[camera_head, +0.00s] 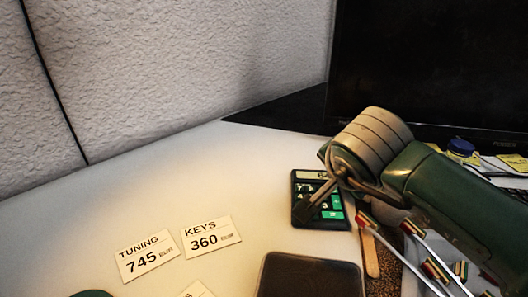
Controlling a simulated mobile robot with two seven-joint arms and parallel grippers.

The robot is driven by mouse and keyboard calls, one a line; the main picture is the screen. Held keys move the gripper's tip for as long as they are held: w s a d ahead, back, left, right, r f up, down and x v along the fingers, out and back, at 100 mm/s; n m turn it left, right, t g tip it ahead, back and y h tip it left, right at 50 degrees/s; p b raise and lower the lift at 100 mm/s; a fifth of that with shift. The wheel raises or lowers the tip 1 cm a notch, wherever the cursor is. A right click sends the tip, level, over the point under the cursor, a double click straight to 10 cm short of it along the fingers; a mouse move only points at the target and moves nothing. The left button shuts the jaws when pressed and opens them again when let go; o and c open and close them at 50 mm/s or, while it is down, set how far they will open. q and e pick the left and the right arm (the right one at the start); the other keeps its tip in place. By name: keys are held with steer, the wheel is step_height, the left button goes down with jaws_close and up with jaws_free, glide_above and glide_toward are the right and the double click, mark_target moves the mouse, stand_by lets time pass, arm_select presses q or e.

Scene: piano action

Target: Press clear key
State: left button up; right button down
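A small dark calculator (298,186) with green and dark keys lies on the white desk, right of centre. Its display (314,175) shows a "6" at the left of the visible part; the rest is covered by my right gripper. Which key is the clear key cannot be read. My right gripper (306,212) comes in from the right, with its narrow dark fingertips together over the lower left keys. Whether the tips touch a key cannot be told.
Price cards for tuning (147,259) and keys (211,240) lie left of the calculator. A dark flat pad (310,277) lies in front. A wooden stick (370,252) and several colour-banded white parts (435,270) are at right. A black monitor (430,65) stands behind.

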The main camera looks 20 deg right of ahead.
mark_target(332, 197)
steer(key=shift+f, duration=0.15)
stand_by(0.3)
arm_select(q)
steer(key=shift+a, duration=0.1)
arm_select(e)
steer(key=shift+f, duration=0.3)
steer(key=shift+f, duration=0.25)
stand_by(0.3)
arm_select(q)
steer(key=shift+r+p, duration=1)
arm_select(e)
steer(key=shift+r, duration=0.7)
arm_select(q)
steer(key=shift+r+p, duration=0.5)
arm_select(e)
steer(key=shift+r, duration=0.5)
arm_select(q)
step_height(332, 197, up, 5)
steer(key=p, duration=0.5)
arm_select(e)
step_height(332, 197, up, 4)
